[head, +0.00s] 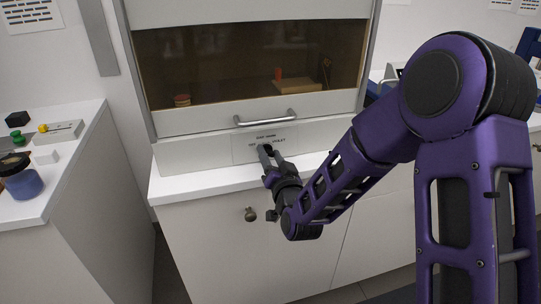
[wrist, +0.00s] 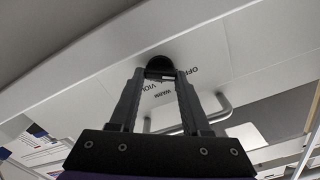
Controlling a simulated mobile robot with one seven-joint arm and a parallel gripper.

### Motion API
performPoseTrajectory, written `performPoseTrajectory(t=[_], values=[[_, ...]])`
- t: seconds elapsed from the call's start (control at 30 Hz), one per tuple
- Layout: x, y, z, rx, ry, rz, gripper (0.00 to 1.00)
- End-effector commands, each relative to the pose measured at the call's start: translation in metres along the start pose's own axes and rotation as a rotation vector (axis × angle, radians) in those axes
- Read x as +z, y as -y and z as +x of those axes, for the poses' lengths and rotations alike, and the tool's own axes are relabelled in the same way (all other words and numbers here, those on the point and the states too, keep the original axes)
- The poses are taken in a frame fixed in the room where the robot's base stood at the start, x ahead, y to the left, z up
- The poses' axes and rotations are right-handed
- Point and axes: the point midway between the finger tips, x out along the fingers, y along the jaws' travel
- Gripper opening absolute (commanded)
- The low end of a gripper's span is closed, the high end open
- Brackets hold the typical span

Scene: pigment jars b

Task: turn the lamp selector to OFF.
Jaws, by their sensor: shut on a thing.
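The lamp selector is a round black knob (head: 268,147) on the pale front panel (head: 205,154) below the cabinet's glass sash. My gripper (head: 269,155) reaches it from the front, with its two fingers on either side of the knob. In the wrist view, my gripper (wrist: 160,78) is shut on the knob (wrist: 159,63), which sits between the fingertips. Printed labels surround the knob, including OFF, WARM and VIOLET, partly hidden by the fingers. I cannot tell which label the knob points to.
A metal sash handle (head: 265,118) is just above the knob, and it also shows in the wrist view (wrist: 222,108). A round cupboard knob (head: 250,214) is below. A side bench (head: 75,165) at left holds a blue jar (head: 24,184) and small items.

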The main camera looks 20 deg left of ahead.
Motion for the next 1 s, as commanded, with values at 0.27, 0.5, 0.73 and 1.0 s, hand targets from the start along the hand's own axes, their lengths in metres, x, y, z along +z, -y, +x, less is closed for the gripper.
performPoseTrajectory(t=[0.27, 0.5, 0.73, 1.0], values=[[-0.001, 0.0011, 0.0007, -0.003, -0.003, -0.011, 0.0], [-0.0009, 0.001, 0.0006, -0.002, -0.002, -0.01, 0.62], [-0.0004, 0.0004, 0.0002, -0.001, -0.001, -0.009, 0.78], [-0.0003, -0.0002, 0.0008, 0.0, -0.001, -0.008, 0.78]])
